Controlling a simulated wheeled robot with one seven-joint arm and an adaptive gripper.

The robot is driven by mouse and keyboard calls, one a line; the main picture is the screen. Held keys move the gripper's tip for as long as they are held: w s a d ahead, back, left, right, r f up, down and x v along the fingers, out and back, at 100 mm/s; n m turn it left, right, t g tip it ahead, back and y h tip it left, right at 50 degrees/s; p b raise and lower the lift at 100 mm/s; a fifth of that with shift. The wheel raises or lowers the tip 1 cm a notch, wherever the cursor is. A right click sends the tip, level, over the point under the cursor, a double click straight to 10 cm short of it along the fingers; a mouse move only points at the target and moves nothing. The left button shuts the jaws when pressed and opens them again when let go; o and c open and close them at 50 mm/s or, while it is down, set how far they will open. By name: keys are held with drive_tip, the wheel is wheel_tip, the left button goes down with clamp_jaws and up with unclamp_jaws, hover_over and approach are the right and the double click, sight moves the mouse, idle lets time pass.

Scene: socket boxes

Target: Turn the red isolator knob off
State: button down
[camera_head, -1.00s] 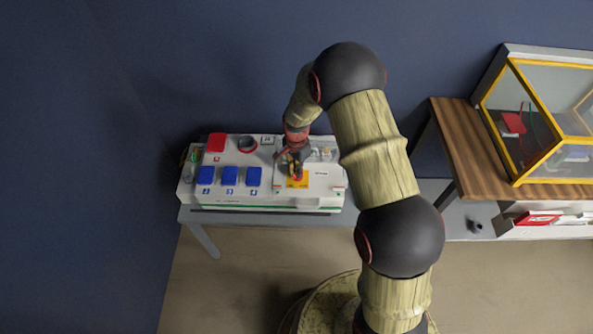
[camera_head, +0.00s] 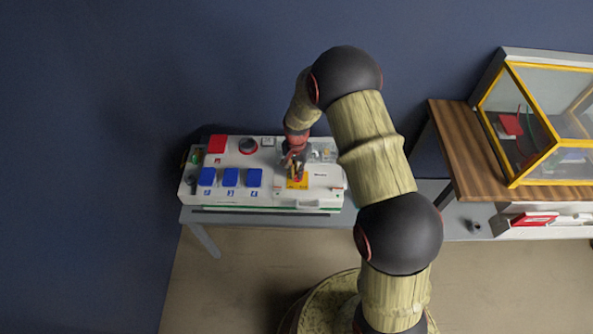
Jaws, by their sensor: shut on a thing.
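The red isolator knob (camera_head: 297,179) sits on a yellow plate (camera_head: 297,184) on the front of the white socket box (camera_head: 320,188). Only a little red of the knob shows, as my gripper covers most of it. My gripper (camera_head: 296,172) reaches down from above with its fingers around the knob, and it is shut on the knob. The knob's exact angle is too small and too hidden to read.
Several blue socket covers (camera_head: 230,177) and a red one (camera_head: 217,144) are left of the knob, with a dark round socket (camera_head: 248,146) behind. The box stands on a grey bench (camera_head: 270,216). A yellow-framed glass case (camera_head: 545,125) is on a wooden table (camera_head: 460,150) at right.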

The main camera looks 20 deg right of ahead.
drive_tip(key=n+p, duration=0.1)
drive_tip(key=n, duration=0.2)
drive_tip(key=shift+r+n, duration=0.1)
drive_tip(key=shift+n, duration=0.3)
drive_tip(key=n+p, duration=0.1)
drive_tip(key=n, duration=0.2)
drive_tip(key=shift+d+n, duration=0.15)
drive_tip(key=shift+n, duration=0.15)
drive_tip(key=n+p, duration=0.1)
drive_tip(key=n, duration=0.5)
drive_tip(key=shift+d+n+p, duration=0.15)
drive_tip(key=shift+n+p, duration=0.15)
drive_tip(key=shift+p, duration=0.05)
drive_tip(key=c, duration=1.9)
unclamp_jaws()
wheel_tip(320, 180, up, 12)
